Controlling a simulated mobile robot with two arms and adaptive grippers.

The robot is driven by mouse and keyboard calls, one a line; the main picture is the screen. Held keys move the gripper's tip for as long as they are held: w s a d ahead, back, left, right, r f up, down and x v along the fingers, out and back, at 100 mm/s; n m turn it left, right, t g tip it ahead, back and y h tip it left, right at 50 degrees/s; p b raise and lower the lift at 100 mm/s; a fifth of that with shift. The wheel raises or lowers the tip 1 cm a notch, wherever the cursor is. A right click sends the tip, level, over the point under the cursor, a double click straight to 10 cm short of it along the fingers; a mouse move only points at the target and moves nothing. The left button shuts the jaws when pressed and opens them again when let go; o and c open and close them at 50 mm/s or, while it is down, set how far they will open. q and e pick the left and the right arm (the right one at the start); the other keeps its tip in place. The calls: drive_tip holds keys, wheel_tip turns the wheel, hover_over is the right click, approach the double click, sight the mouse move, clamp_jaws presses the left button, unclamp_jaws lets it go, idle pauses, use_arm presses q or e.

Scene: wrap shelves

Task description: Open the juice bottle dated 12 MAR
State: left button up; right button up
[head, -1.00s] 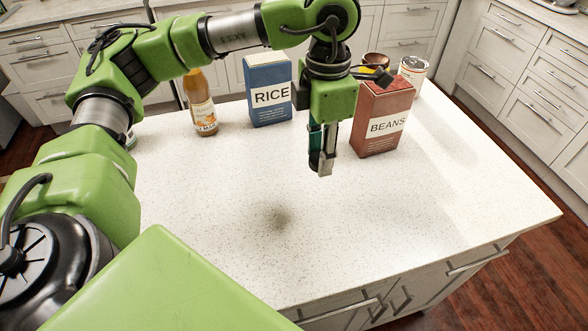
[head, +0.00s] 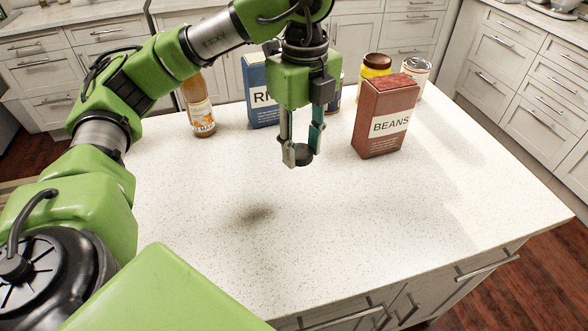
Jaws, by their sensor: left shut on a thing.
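An orange juice bottle (head: 199,105) stands upright at the back left of the white counter. Its label ends in small text that seems to read MAR, but the number is too small to be sure of. The bottle's top is hidden behind my left arm. My left gripper (head: 303,152) points down above the middle of the counter, right of the bottle and in front of the rice box. It is shut on a small dark round cap-like thing (head: 304,154) at its fingertips. My right gripper is not in view.
A blue rice box (head: 260,101) stands partly behind my left gripper. A red beans box (head: 382,118), a yellow jar (head: 374,66) with a brown lid and a white can (head: 415,73) stand to the right. The counter's front (head: 330,230) is clear.

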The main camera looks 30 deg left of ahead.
use_arm(q)
drive_tip(key=shift+w+a, duration=0.15)
drive_tip(key=shift+n, duration=0.3)
drive_tip(key=w+a+f, duration=0.2)
drive_tip(key=w, duration=0.1)
drive_tip(key=w+a+f+p, duration=0.1)
drive_tip(key=w+a+f, duration=0.1)
drive_tip(key=w+f, duration=0.1)
drive_tip(key=w+a+f+p, duration=0.1)
drive_tip(key=w+a+f, duration=0.1)
drive_tip(key=w+f, duration=0.1)
drive_tip(key=shift+w+f, duration=0.1)
drive_tip(key=shift+w, duration=0.7)
drive_tip(key=shift+w+a+f, duration=0.2)
drive_tip(key=shift+w+f, duration=0.2)
drive_tip(key=shift+f, duration=0.1)
drive_tip(key=f+p, duration=0.2)
drive_tip(key=f, duration=0.1)
drive_tip(key=shift+w+a, duration=0.2)
drive_tip(key=shift+f, duration=0.35)
drive_tip(key=shift+f, duration=0.1)
